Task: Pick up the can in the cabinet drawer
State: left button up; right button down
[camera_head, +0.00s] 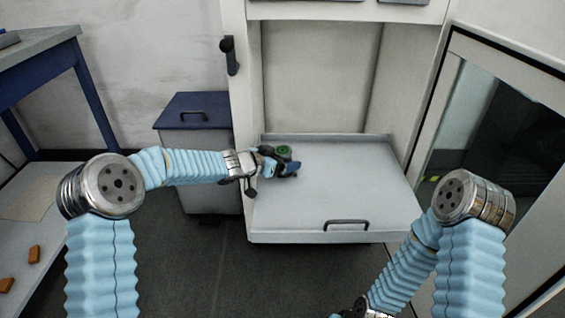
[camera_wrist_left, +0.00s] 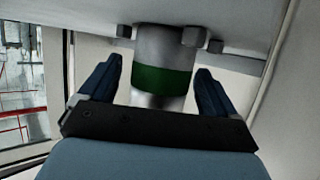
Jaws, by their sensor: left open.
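The can (camera_wrist_left: 162,62) is metallic with a dark green band. In the left wrist view it stands between the two blue fingers of my left gripper (camera_wrist_left: 158,82), with a visible gap on each side. In the head view the can (camera_head: 283,151) shows a green top on the left part of the pulled-out white drawer (camera_head: 345,180). My left gripper (camera_head: 283,167) is beside it, open, low over the drawer surface. My right arm comes in at the lower right, and its gripper is mostly cut off at the bottom edge.
The white cabinet (camera_head: 240,90) rises behind the drawer, with a dark handle on its left post. A grey bin with a blue lid (camera_head: 193,110) stands left of the drawer. A glass-fronted unit (camera_head: 490,120) is at the right. The drawer's right part is clear.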

pick_arm(q)
jog(key=shift+w+d, duration=0.15)
jog(key=c, duration=1.2)
